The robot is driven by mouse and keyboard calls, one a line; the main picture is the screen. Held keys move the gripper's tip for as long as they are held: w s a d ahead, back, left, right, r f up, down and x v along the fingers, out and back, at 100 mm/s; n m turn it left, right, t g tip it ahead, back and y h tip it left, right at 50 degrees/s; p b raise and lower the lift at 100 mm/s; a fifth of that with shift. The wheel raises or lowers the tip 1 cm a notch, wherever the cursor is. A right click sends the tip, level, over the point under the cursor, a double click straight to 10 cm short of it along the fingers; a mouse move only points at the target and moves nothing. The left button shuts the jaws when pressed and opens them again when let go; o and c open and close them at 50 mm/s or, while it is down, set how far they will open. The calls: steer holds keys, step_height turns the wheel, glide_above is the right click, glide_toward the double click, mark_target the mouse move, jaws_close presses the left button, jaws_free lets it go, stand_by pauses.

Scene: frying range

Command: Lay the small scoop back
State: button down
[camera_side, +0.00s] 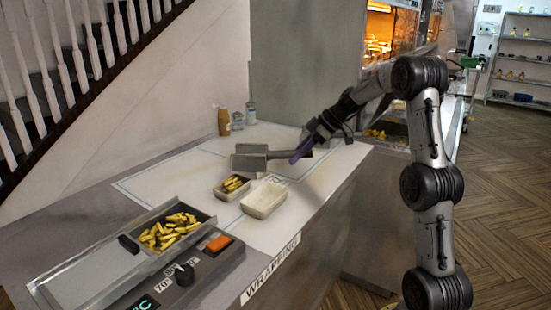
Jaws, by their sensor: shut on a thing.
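The small scoop (249,158) is a grey metal scoop at the back of the white counter, its handle pointing right. My gripper (302,151), with purple fingers, reaches down from the upper right and is shut on the scoop's handle. The fingers hide part of the handle. The scoop is at or just above the counter surface; I cannot tell if it touches.
A small open box of fries (233,187) and a pale box (264,200) stand in front of the scoop. A metal tray (207,226) with fries sits at the front left, beside a control panel (184,275). Bottles (224,121) stand at the back wall.

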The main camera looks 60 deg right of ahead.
steer(key=shift+w+d+m, duration=0.15)
steer(key=shift+d+m, duration=0.2)
steer(key=shift+m, duration=0.05)
steer(key=w+a+f+m+t+h, duration=0.1)
steer(key=a+m+h, duration=0.1)
steer(key=a, duration=0.9)
steer(key=w+a+f+m+h, duration=0.1)
steer(key=a+f+m, duration=0.1)
steer(key=a, duration=1)
steer(key=shift+s+d+f, duration=0.1)
steer(key=shift+d+f, duration=0.05)
steer(key=shift+f, duration=1.45)
steer(key=shift+d+f, duration=0.1)
steer(key=shift+f, duration=1.65)
steer(key=c, duration=0.5)
jaws_free()
steer(key=shift+s, duration=0.1)
